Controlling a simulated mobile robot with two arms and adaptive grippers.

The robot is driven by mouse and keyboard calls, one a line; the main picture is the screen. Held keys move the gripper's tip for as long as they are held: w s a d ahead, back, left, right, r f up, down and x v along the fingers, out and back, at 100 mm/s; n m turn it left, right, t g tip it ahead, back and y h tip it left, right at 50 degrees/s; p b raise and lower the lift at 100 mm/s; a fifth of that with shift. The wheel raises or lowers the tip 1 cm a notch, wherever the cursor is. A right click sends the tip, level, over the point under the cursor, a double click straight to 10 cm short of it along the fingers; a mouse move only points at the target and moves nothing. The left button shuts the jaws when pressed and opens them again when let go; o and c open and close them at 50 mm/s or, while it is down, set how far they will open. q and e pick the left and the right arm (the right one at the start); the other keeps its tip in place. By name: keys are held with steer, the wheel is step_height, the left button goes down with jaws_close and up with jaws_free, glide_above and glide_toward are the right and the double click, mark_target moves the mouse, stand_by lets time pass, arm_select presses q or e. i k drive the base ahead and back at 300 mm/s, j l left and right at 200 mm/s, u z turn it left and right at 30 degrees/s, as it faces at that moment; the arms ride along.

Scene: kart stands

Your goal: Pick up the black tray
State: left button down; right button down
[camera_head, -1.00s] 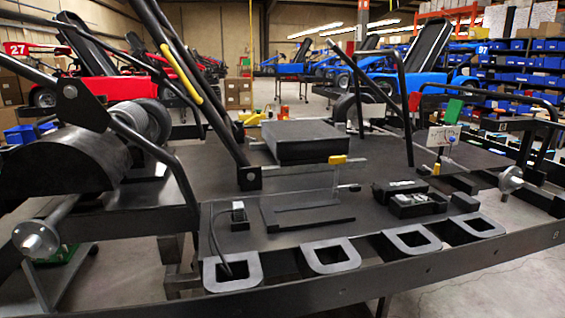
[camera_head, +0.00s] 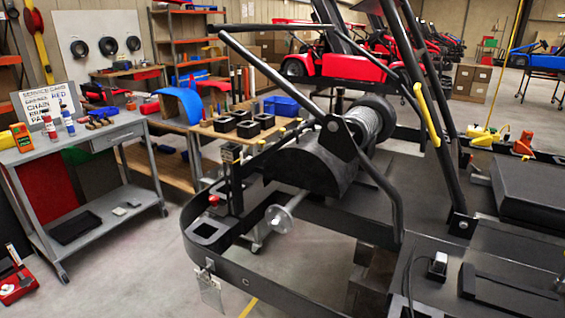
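A flat black tray (camera_head: 75,228) lies on the lower shelf of a grey cart (camera_head: 98,205) at the left. It looks empty and has free shelf around it. A few small flat pieces (camera_head: 125,208) lie to its right on the same shelf. Neither of my grippers shows in this view.
A black kart frame (camera_head: 290,282) fills the right side. A red tray (camera_head: 15,290) with tools is at the lower left. Grey floor (camera_head: 125,275) lies open between cart and kart.

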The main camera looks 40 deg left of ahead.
mark_target(66, 232)
steer(key=u, duration=2.85)
steer(key=i+j, duration=0.15)
steer(key=i, duration=0.3)
steer(key=i+j, duration=0.15)
steer(key=i, duration=0.3)
steer(key=i+j+u, duration=0.1)
steer(key=i, duration=0.85)
steer(key=i+l+u, duration=0.15)
steer(key=i, duration=0.3)
steer(key=i+l, duration=0.1)
steer(key=i, duration=0.35)
steer(key=i+l+u, duration=0.15)
steer(key=i, duration=0.3)
